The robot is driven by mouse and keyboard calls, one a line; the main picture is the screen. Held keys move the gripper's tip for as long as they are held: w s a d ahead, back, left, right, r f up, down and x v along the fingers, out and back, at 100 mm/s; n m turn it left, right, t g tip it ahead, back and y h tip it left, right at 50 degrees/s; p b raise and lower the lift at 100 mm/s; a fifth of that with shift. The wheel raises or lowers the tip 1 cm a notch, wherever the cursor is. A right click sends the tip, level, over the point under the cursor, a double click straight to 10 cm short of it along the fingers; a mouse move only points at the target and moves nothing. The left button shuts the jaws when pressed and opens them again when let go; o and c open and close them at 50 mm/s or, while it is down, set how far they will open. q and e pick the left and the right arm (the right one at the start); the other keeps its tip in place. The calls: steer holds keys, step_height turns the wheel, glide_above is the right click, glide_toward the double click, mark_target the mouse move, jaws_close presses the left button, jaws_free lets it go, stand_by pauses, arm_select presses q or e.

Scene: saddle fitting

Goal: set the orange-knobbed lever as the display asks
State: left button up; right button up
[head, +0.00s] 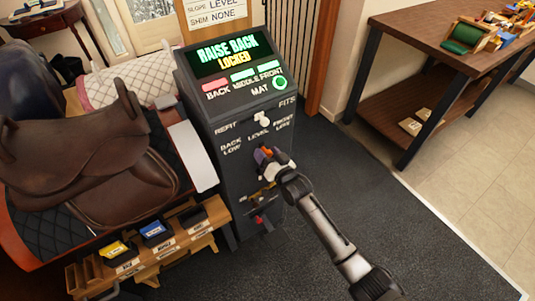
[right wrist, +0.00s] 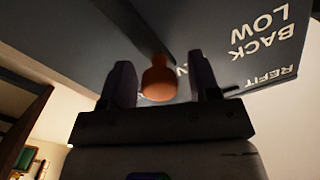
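The orange knob (right wrist: 158,82) of the lever shows in the right wrist view between the two fingers of my right gripper (right wrist: 163,78). The fingers are apart, with a gap visible at least on the right of the knob. In the head view my right gripper (head: 268,160) is at the front of the dark console (head: 225,160), just below the word LEVEL, and mostly hides the lever. Labels BACK LOW, LEVEL and FRONT LOW run above it. The display (head: 228,54) reads RAISE BACK and LOCKED. Below it, BACK has a red light; MIDDLE and FRONT have green ones. My left gripper is not in view.
A white knob (head: 263,119) sits higher on the console between REFIT and FITS. Yellow and red parts (head: 258,218) show low on its front. A brown saddle (head: 85,150) stands at left, above a wooden rack (head: 150,255) of labelled bins. A workbench (head: 430,35) is at right.

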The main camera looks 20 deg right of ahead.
steer(key=shift+s, duration=0.25)
steer(key=p+v, duration=0.3)
steer(key=v, duration=1)
steer(key=shift+s+d, duration=0.1)
steer(key=shift+s, duration=0.05)
